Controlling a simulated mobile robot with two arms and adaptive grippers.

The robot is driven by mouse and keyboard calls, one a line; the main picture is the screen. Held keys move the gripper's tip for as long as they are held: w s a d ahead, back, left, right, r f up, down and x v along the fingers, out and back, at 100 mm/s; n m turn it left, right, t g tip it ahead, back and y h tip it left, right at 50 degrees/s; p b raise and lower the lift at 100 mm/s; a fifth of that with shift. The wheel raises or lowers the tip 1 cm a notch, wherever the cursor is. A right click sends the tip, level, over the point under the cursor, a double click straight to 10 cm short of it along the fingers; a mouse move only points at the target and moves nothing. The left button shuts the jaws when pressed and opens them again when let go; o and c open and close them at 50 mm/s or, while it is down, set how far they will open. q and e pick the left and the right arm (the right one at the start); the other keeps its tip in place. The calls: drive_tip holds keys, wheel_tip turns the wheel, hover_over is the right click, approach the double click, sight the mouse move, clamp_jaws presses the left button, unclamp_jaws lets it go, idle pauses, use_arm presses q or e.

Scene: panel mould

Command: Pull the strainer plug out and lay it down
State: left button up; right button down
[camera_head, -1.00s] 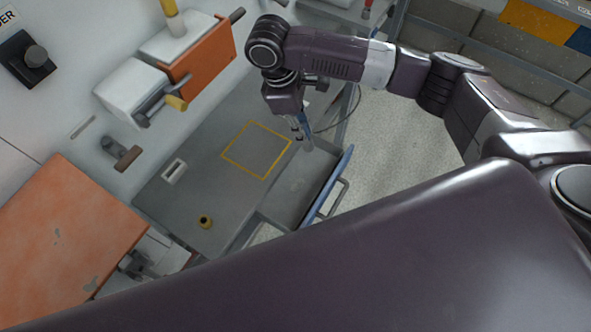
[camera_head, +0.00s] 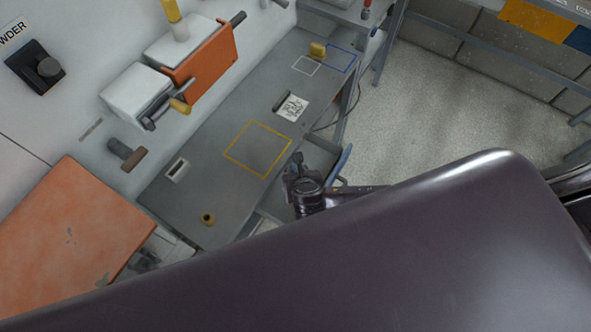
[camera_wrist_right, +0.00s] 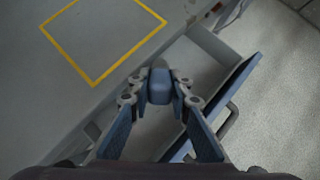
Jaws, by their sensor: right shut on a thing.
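My right gripper (camera_head: 300,163) is over the open drawer at the bench's right edge, seen partly from above. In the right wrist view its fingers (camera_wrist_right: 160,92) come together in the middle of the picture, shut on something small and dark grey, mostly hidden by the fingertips. I cannot tell for sure whether this is the strainer plug. A small yellow ring-shaped piece with a dark centre (camera_head: 208,219) stands on the grey bench (camera_head: 222,190), at its near end, apart from the gripper. My left gripper is out of view.
A yellow square outline (camera_head: 282,137) on the bench is empty. The drawer (camera_wrist_right: 207,57) stands open with a blue front (camera_wrist_right: 240,83). White and blue outlines, with a yellow block (camera_head: 317,49), are at the far end. Orange panels and wall fittings line the left.

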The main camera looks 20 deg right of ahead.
drive_tip(key=shift+s+a+n+t+y, duration=0.2)
drive_tip(key=shift+s+n+t+y, duration=0.1)
drive_tip(key=shift+n, duration=0.1)
drive_tip(key=shift+f, duration=0.1)
wheel_tip(320, 180, down, 8)
drive_tip(key=b, duration=1)
drive_tip(key=shift+f, duration=0.25)
drive_tip(key=c, duration=1.7)
unclamp_jaws()
drive_tip(key=v, duration=1.2)
